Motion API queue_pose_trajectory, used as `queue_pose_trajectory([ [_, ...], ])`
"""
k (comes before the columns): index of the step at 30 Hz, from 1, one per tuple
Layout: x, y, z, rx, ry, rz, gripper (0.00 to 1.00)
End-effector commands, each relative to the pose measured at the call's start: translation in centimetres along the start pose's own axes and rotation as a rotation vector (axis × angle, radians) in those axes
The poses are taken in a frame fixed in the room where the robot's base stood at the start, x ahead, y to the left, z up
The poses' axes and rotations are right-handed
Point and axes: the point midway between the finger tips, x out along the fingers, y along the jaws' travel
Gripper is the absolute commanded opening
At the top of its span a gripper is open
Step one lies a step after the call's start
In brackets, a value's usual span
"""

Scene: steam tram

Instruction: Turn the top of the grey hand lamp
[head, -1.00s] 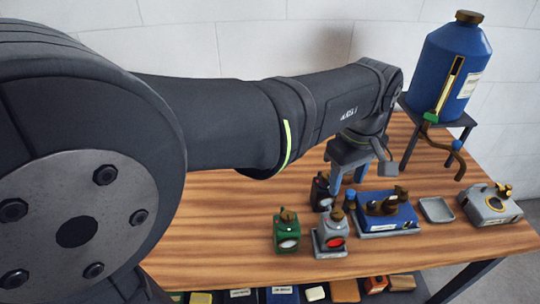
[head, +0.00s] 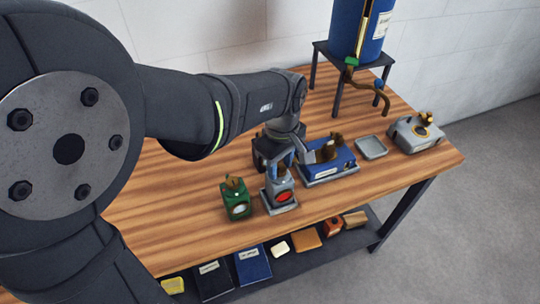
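The grey hand lamp (head: 281,197) with a red lens stands upright on the bench, right of the green lamp. My gripper (head: 281,164) points down right at the top of the grey lamp. Its blue fingers overlap the lamp's top in the picture, so the top is largely hidden. I cannot tell whether the fingers touch the top or are closed on it.
A green lamp (head: 236,200) stands close on the left. A blue box with brass fittings (head: 328,165) is close on the right, then a small grey tray (head: 371,148) and a grey device (head: 415,136). A blue tank (head: 357,28) stands behind on a stand. The bench front is clear.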

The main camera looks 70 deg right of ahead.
Motion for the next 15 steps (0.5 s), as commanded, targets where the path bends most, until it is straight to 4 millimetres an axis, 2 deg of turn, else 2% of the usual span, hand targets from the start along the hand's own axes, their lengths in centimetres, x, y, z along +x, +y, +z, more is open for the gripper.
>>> queue_pose_trajectory([
  [1,-0.02,0.00,0.00,0.000,0.000,0.000,0.28],
  [4,-0.03,0.00,0.00,0.000,0.000,0.000,0.09],
  [5,-0.03,0.01,0.00,0.000,0.000,0.000,0.05],
  [15,-0.05,0.02,-0.02,0.128,0.000,0.000,0.05],
])
